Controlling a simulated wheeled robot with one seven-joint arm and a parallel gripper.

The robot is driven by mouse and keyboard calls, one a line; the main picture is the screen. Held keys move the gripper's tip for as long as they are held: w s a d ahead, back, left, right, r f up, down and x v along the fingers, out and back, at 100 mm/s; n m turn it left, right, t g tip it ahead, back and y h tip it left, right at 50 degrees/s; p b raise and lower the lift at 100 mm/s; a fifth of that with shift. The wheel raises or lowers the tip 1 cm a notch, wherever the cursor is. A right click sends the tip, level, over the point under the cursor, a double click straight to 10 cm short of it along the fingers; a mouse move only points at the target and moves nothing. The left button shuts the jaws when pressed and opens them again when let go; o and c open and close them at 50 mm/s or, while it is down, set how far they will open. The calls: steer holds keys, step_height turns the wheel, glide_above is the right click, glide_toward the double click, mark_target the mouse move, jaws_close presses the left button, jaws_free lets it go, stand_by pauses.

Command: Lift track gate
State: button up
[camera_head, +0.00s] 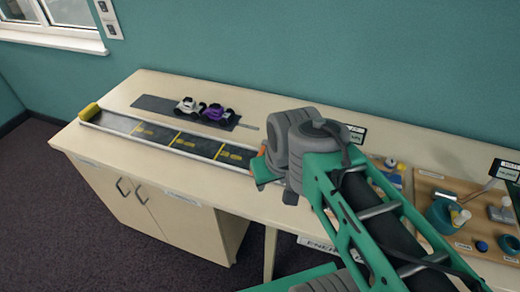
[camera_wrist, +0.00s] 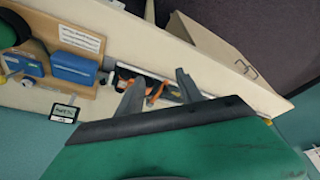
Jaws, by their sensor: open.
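The long track (camera_head: 160,135) lies along the front of the table, with dark lanes, yellow markings and pale rails. Its right end is hidden behind my arm. An orange piece, probably the track gate (camera_wrist: 154,92), shows in the wrist view between my fingers, over the track. A small orange bit also shows beside my wrist in the head view (camera_head: 262,151). My gripper (camera_wrist: 158,84) is open, its two dark fingers apart on either side of the orange piece. I cannot tell whether they touch it.
A white toy car (camera_head: 187,105) and a purple one (camera_head: 214,112) stand on a dark strip (camera_head: 155,104) behind the track. A yellow block (camera_head: 89,111) sits at the track's left end. Wooden trays (camera_head: 433,190) with small items lie to the right.

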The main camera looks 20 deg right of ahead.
steer(key=w+f+n+g+b, duration=0.1)
steer(key=w+f+n+b, duration=0.1)
steer(key=w+n, duration=0.4)
steer(key=w+f+n+g+b, duration=0.1)
steer(key=w+f+n+b, duration=0.1)
steer(key=w+n+b, duration=0.3)
steer(key=w+f+n+g+b, duration=0.1)
steer(key=w+f+n+b, duration=0.1)
steer(key=w+n+b, duration=0.2)
steer(key=shift+w+d+n+g, duration=0.1)
steer(key=shift+w+n+g, duration=0.3)
steer(key=shift+w+n, duration=1.15)
steer(key=shift+w+f+n+b, duration=0.25)
steer(key=shift+w+b, duration=0.1)
steer(key=shift+w, duration=0.25)
steer(key=shift+f, duration=0.2)
step_height(320, 180, down, 7)
steer(key=shift+r, duration=0.1)
steer(key=shift+c, duration=0.4)
jaws_close()
